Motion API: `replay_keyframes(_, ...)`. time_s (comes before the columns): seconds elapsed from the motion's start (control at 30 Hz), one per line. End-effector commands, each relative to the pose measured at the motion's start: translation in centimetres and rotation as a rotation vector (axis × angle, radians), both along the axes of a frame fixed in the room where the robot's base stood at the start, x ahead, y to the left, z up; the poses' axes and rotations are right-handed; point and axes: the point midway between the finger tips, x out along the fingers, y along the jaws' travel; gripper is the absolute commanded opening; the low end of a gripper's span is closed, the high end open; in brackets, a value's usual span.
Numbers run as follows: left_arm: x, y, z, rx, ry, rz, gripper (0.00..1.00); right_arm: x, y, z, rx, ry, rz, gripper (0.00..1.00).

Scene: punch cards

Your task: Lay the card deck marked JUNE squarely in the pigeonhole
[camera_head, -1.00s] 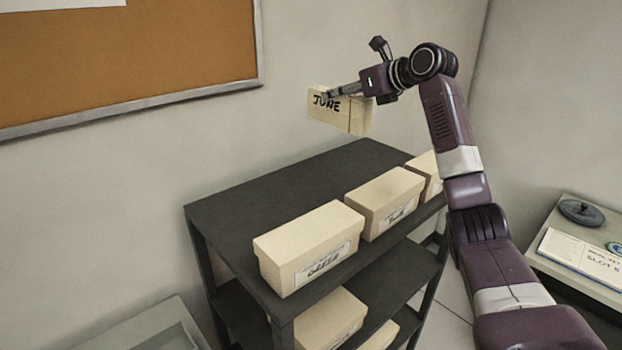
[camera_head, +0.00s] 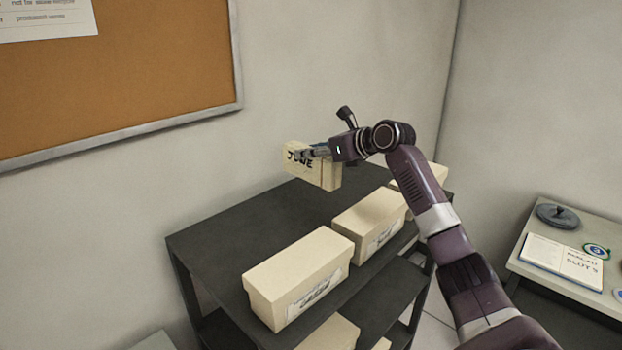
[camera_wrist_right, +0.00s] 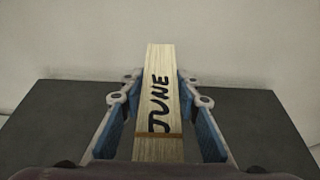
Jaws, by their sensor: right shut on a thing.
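The card deck marked JUNE (camera_head: 325,174) is a cream block with dark handwriting on it. My right gripper (camera_head: 308,153) is shut on the deck and holds it near the back of the dark shelf unit's top. In the right wrist view the deck (camera_wrist_right: 160,75) stands between the two blue-sided fingers (camera_wrist_right: 158,108), with the word JUNE facing the camera and a brown band across it. Whether the deck touches the shelf top, I cannot tell. No pigeonhole can be made out. My left gripper is not in view.
The dark shelf unit (camera_head: 225,240) carries cream labelled boxes along its front edge, including a near box (camera_head: 290,265) and a middle box (camera_head: 362,215). More boxes sit on a lower shelf. The shelf top's back left is bare.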

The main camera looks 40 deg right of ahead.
Motion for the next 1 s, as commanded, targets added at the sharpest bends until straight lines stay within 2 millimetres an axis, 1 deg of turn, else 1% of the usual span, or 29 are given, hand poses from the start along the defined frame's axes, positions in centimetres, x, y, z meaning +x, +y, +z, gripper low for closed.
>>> replay_keyframes(0.03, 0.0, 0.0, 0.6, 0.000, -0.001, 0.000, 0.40, -0.1, 0.0, -0.8, 0.002, -0.001, -0.001, 0.00)
replay_keyframes(0.1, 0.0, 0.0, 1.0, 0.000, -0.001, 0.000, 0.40, 0.0, 0.0, -2.2, 0.002, -0.002, 0.000, 0.00)
replay_keyframes(0.2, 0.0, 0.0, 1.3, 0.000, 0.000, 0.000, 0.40, 0.0, 0.0, -3.7, 0.002, -0.004, -0.001, 0.00)
replay_keyframes(0.47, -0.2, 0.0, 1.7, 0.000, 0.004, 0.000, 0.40, 0.0, 0.0, -5.6, 0.002, -0.006, -0.002, 0.00)
replay_keyframes(0.63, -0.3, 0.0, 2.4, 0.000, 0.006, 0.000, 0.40, 0.0, 0.0, -7.9, 0.002, -0.004, -0.001, 0.00)
replay_keyframes(0.7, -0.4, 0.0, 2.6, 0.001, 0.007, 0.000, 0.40, 0.0, -0.1, -8.5, 0.002, -0.006, -0.002, 0.00)
replay_keyframes(1.0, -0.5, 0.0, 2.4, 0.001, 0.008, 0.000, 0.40, 0.0, 0.0, -8.8, 0.001, -0.007, -0.001, 0.00)
